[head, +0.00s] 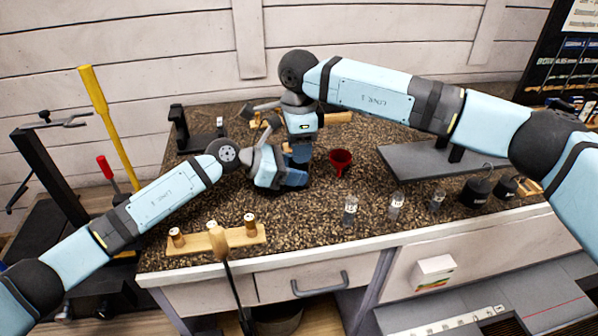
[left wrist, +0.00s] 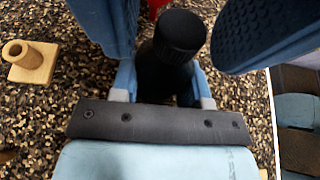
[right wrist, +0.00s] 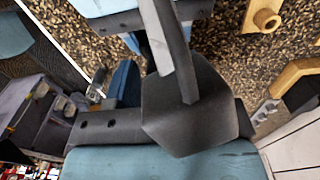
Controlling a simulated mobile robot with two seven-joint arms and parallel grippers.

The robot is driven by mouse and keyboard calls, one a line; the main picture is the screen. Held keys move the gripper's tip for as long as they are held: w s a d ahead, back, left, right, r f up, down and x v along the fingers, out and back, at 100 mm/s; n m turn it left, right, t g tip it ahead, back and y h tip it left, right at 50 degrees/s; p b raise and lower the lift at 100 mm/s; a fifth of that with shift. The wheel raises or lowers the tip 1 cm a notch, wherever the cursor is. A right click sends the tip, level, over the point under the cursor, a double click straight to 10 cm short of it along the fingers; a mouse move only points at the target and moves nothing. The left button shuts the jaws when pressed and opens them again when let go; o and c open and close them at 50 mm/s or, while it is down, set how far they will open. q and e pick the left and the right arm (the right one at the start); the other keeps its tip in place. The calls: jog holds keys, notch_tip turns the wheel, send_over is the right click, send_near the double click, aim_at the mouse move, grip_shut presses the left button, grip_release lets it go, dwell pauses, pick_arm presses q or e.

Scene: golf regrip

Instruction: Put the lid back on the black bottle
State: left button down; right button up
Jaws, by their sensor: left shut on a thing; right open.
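In the left wrist view the black bottle (left wrist: 158,76) stands between the fingers of my left gripper (left wrist: 170,85), which is shut on it. A black ribbed lid (left wrist: 181,34) shows at the bottle's top; I cannot tell whether it is seated fully. In the head view my left gripper (head: 292,180) is low over the speckled bench, and the bottle is mostly hidden. My right gripper (head: 300,153) is open, pointing down just above it. A blue finger of my right gripper also shows close beside the lid in the left wrist view.
A red funnel-like cup (head: 340,160) stands just right of the grippers. Several clear jars (head: 350,211) line the front edge. A wooden peg rack (head: 248,236) lies front left. A grey plate (head: 400,158) and black weights (head: 474,192) are right. A dark grey blocky shape (right wrist: 190,108) blocks the right wrist view.

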grip_shut()
jog(key=m, duration=0.6)
jog(key=shift+m, duration=0.3)
jog(key=shift+o, duration=0.4)
grip_release()
jog(key=shift+r, duration=2.25)
